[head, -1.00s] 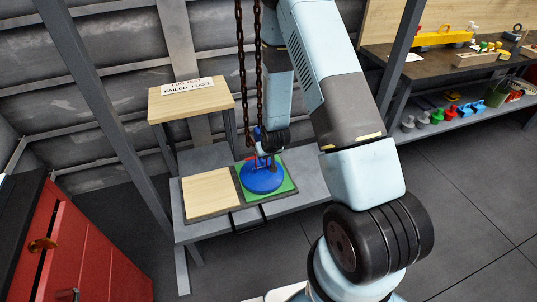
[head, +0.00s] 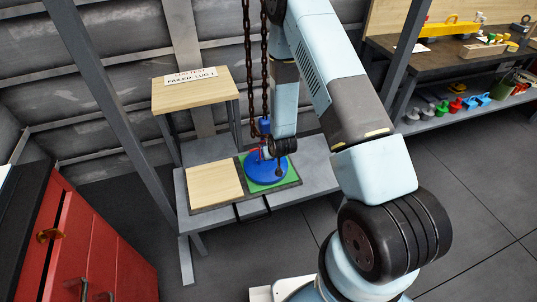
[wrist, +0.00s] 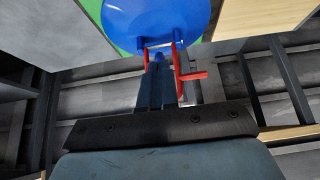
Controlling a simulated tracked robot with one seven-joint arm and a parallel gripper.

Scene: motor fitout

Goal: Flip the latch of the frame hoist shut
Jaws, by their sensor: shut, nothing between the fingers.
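The frame hoist hangs on two rusty chains (head: 247,75), with a blue block (head: 265,126) at its lower end above a round blue disc (head: 266,172). In the wrist view the blue disc (wrist: 155,18) fills the top, with two red prongs at its near edge. A red latch-like piece with a side handle (wrist: 193,76) stands just right of my fingers. My gripper (wrist: 156,62) is shut and empty, its tips close to the red parts; I cannot tell whether they touch. In the head view my wrist partly hides the red parts (head: 254,154).
The disc lies on a green pad (head: 291,178) beside a pale wooden panel (head: 214,184) on a grey bench (head: 320,181). A small wooden stand with a sign (head: 192,76) is behind. Red drawers (head: 75,245) are at left, a tool bench (head: 445,52) at right.

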